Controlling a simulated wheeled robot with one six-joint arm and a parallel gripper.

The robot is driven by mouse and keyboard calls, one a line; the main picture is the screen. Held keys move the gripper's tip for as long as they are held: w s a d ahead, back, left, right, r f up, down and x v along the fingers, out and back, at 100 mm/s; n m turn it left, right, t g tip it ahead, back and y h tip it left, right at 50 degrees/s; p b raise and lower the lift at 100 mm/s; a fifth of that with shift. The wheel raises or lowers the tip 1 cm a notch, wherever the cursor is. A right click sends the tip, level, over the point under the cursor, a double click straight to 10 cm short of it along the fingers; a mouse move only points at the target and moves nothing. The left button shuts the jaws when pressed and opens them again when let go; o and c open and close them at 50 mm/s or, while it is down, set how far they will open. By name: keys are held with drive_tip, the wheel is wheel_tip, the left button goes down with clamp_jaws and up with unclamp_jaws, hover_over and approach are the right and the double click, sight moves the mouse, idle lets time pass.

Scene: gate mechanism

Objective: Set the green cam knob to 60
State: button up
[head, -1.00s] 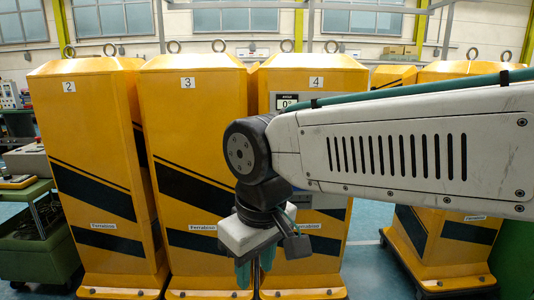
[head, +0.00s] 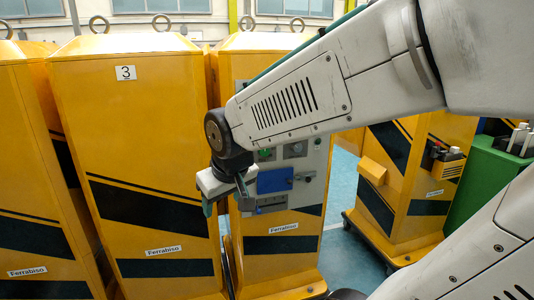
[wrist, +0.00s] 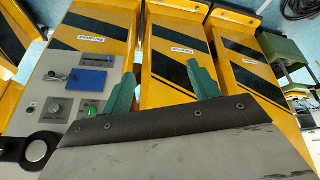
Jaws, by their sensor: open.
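A green round knob (head: 265,154) sits on the grey control panel of the cabinet to the right of cabinet 3, partly behind my arm in the head view. In the wrist view my gripper (wrist: 163,86) is over cabinet fronts, to the right of the panel and clear of the knob. My arm hides the panel's upper part and its display.
A blue plate (head: 275,180) and a slotted strip (head: 270,204) are on the same panel, near the knob. Cabinet 3 (head: 140,130) stands close at left. Other yellow cabinets and a green cart (head: 490,165) stand at right. Blue floor (head: 343,190) shows between.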

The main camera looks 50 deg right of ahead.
drive_tip(key=w+d+f+m+t+h, duration=0.1)
drive_tip(key=w+d+f+t+h, duration=0.15)
drive_tip(key=w+d, duration=0.65)
drive_tip(key=m+t+h, duration=0.1)
drive_tip(key=t+h, duration=0.3)
drive_tip(key=t, duration=0.4)
approach(265, 152)
drive_tip(key=w, duration=0.1)
drive_tip(key=x, duration=0.8)
drive_tip(key=shift+s+d+f, duration=0.1)
drive_tip(key=shift+d, duration=0.15)
drive_tip(key=c, duration=1)
